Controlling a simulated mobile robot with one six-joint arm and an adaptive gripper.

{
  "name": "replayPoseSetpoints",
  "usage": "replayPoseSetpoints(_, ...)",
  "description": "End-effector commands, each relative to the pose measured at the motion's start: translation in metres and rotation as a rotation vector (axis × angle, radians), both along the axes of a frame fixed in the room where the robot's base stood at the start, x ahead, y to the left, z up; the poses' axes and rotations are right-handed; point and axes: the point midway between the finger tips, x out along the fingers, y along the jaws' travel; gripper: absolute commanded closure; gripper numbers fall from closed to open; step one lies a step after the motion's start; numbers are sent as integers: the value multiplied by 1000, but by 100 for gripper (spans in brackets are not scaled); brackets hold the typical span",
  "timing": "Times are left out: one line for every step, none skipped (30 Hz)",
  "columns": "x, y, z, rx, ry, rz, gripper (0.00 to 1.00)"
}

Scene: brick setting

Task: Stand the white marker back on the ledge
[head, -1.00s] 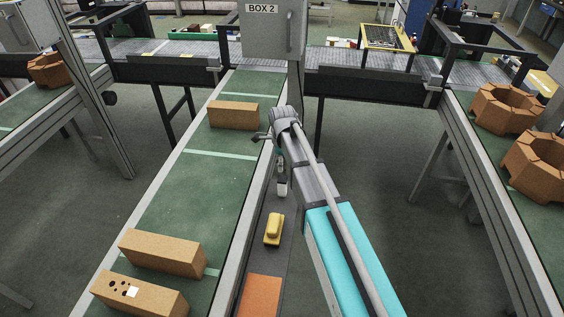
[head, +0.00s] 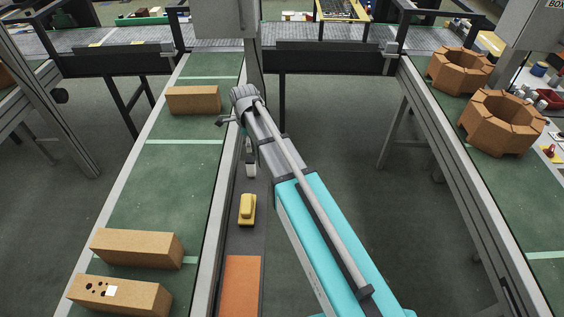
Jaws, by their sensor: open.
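My gripper (head: 250,163) hangs below the end of my arm, over the dark strip beside the left conveyor. It is small and partly hidden by the arm; its jaws are open. A pale upright piece shows at its lower end, and I cannot tell whether this is a fingertip or the white marker. I cannot pick out the marker for certain anywhere else. The dark grey ledge strip (head: 241,238) runs along the conveyor's right side, with a yellow block (head: 247,209) and an orange slab (head: 242,287) on it.
The green conveyor (head: 158,190) carries a far brick (head: 193,100), a near brick (head: 137,247) and a holed brick with a white patch (head: 119,295). Two brick rings (head: 460,72) (head: 502,123) stand on the right conveyor (head: 516,210). Open floor lies between the conveyors.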

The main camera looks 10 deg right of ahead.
Motion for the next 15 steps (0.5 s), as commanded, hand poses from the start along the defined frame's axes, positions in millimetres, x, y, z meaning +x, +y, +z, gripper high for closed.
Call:
replayPoseSetpoints(-6,-4,0,0,0,28,18)
replayPoseSetpoints(-8,-7,0,0,0,51,18)
replayPoseSetpoints(-12,-11,0,-1,1,85,18)
replayPoseSetpoints(-16,-14,0,-1,1,114,18)
replayPoseSetpoints(-19,-18,0,-1,1,145,18)
replayPoseSetpoints(-25,-23,0,-1,1,191,18)
replayPoseSetpoints(-29,-27,0,-2,1,228,18)
replayPoseSetpoints(-33,-31,0,-2,3,266,18)
replayPoseSetpoints(-39,-36,0,-2,3,321,18)
replayPoseSetpoints(-44,-40,0,-3,3,363,18)
replayPoseSetpoints(-48,-45,0,-3,4,405,18)
replayPoseSetpoints(-54,-50,0,-4,4,461,18)
replayPoseSetpoints(-59,-54,0,-4,4,504,18)
replayPoseSetpoints(-64,-58,0,-4,4,546,18)
replayPoseSetpoints(-70,-63,0,-5,5,603,18)
